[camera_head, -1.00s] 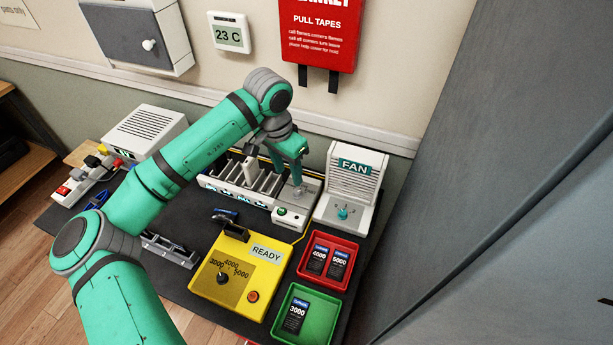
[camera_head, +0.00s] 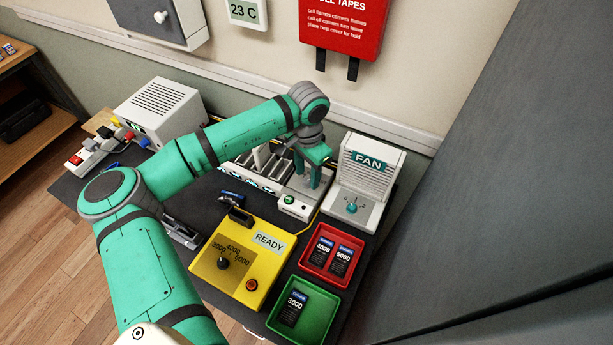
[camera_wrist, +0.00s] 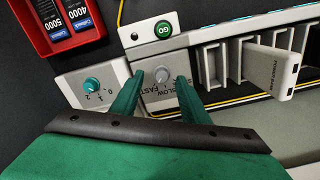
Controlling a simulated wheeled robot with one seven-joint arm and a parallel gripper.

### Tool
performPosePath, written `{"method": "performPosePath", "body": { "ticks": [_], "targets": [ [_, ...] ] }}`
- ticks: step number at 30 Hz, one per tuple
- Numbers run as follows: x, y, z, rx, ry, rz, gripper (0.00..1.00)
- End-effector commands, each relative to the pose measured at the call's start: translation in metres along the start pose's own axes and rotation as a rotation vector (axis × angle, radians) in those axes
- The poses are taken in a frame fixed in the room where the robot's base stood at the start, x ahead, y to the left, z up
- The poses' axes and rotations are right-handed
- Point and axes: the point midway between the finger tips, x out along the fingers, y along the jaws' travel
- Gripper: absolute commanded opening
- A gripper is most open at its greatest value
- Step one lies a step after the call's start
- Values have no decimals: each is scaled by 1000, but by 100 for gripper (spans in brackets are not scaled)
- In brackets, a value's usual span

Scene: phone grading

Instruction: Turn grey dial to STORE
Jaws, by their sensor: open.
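The grey dial (camera_wrist: 162,83) is a small round knob on a grey panel in the wrist view. Beside it are the printed words SLOW and FAST and a third label, of which only an S shows; the pointer's setting is too small to read. My gripper (camera_wrist: 161,80) is open, with one green finger on each side of the dial; I cannot tell whether they touch it. In the head view my gripper (camera_head: 314,188) points down at the right end of the slotted charger rack (camera_head: 262,182) and hides the dial.
Close by are a green GO button (camera_wrist: 163,30), the fan (camera_head: 364,180) with its teal knob (camera_wrist: 92,85), and a power bank (camera_wrist: 268,70) in a rack slot. A yellow READY box (camera_head: 235,262), a red tray (camera_head: 308,262) and a green tray (camera_head: 274,318) stand in front.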

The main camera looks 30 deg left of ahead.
Motion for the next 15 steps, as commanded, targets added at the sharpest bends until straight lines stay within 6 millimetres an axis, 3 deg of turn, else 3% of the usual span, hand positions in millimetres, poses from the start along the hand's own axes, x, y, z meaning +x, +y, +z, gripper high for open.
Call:
{"method": "performPosePath", "body": {
  "ticks": [6, 15],
  "targets": [
    [18, -3, 3, -6, 0, 0, 41],
    [21, -2, 2, -5, 1, 0, 41]
  ]
}}
